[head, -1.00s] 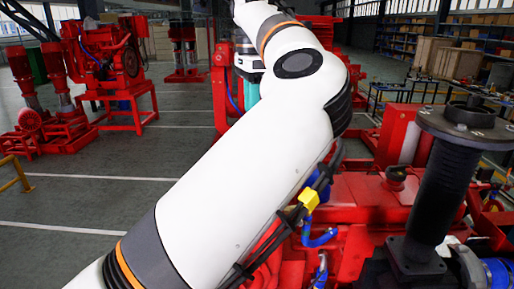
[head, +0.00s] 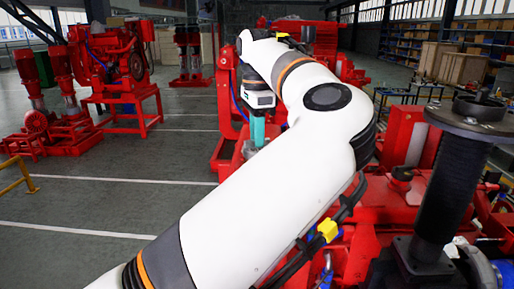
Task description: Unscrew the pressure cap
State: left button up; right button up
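A small dark cap (head: 402,174), which looks like the pressure cap, sits upright on the red pumpset, right of my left arm's elbow. My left arm crosses the middle of the head view. Its wrist bends down at the centre top, and the teal part of my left gripper (head: 257,131) points downward there. This gripper is well to the left of the cap and apart from it. Its fingertips are small and partly hidden by my arm, so I cannot tell if they are open. My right gripper is not in view.
A tall black flanged pipe (head: 447,165) rises right of the cap. A red box-shaped part (head: 407,136) stands behind the cap. Red machines (head: 120,70) stand at the back left. The grey floor (head: 100,205) at left is clear.

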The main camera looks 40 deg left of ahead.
pick_arm(q)
jog(key=shift+w, duration=0.1)
jog(key=c, duration=0.5)
grip_shut()
jog(key=shift+r+n+p, duration=0.3)
jog(key=shift+n+p, duration=0.7)
jog(key=shift+p, duration=0.1)
jog(key=shift+f+n+p, duration=0.1)
jog(key=shift+n+p, duration=0.2)
jog(key=shift+n, duration=0.4)
jog(key=shift+f+n, duration=0.25)
jog(key=shift+n, duration=0.45)
jog(key=n, duration=0.4)
jog(key=o, duration=0.7)
grip_release()
jog(key=shift+a, duration=0.1)
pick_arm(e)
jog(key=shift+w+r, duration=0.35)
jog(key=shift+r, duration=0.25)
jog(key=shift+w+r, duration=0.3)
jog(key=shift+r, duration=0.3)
pick_arm(q)
jog(key=shift+c, duration=1.2)
